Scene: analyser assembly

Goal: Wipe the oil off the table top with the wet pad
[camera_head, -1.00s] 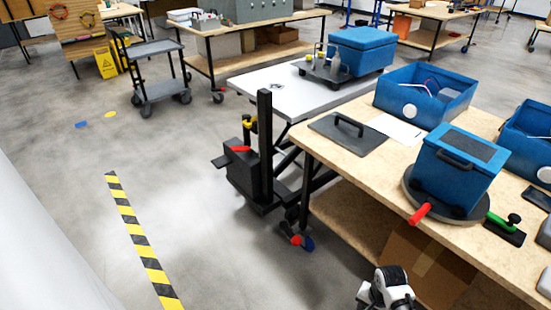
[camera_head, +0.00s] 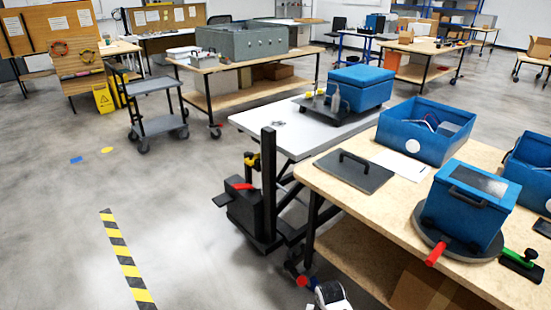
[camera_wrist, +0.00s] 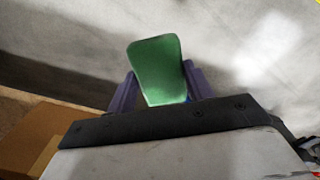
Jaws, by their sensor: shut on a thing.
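My gripper (camera_wrist: 160,88) is shut on a green pad (camera_wrist: 156,62) in the wrist view. The pad stands out between the two purple fingers, with grey floor behind it. I cannot tell from its look whether it is wet. In the head view, a lift table with a pale grey top (camera_head: 262,125) stands in the middle, beyond the wooden workbench. The pad and my gripper's fingers do not show in the head view.
A blue lidded box (camera_head: 361,88) and bottles stand on a dark plate at the lift table's far side. The wooden workbench (camera_head: 335,190) at right holds blue bins, a dark handled plate (camera_head: 353,171) and a turntable. Open floor lies left, with striped tape (camera_head: 125,258).

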